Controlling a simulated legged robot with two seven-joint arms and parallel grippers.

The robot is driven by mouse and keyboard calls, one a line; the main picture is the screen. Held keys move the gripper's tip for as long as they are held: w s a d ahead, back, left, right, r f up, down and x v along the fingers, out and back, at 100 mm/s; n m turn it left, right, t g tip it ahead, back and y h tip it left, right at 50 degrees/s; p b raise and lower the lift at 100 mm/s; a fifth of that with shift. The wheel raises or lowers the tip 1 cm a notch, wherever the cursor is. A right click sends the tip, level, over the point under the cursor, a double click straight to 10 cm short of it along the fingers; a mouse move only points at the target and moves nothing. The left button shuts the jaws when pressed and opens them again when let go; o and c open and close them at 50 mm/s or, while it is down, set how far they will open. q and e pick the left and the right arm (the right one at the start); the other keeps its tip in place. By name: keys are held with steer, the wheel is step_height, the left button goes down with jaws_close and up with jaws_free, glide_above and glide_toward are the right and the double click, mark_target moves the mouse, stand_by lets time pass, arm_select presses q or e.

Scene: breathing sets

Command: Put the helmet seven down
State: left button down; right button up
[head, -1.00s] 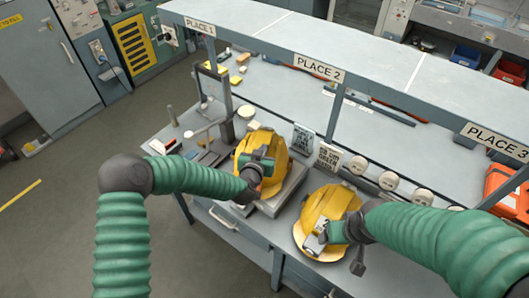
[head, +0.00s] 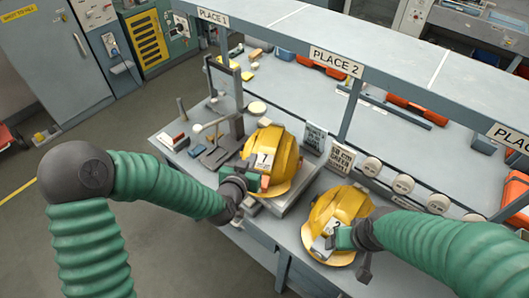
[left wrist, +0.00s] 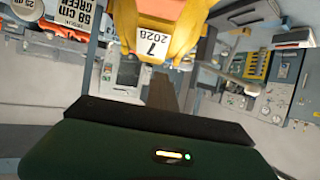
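A grey upright stand (head: 238,105) and small tools are left of helmet seven. Signs (head: 341,160) and several round white pieces (head: 403,184) line the bench behind. A shelf with PLACE labels (head: 336,62) runs above.

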arm_select(q)
steer(key=s+a, duration=0.2)
steer(key=s, duration=0.1)
steer(key=s+a, duration=0.1)
steer(key=shift+s+a+r+b, duration=0.25)
steer(key=shift+s+b, duration=0.05)
steer(key=shift+s, duration=0.05)
steer(key=c, duration=2.1)
jaws_free()
steer(key=shift+c, duration=0.2)
steer(key=o, duration=1.7)
steer(key=shift+d, duration=0.1)
steer(key=shift+r, duration=0.1)
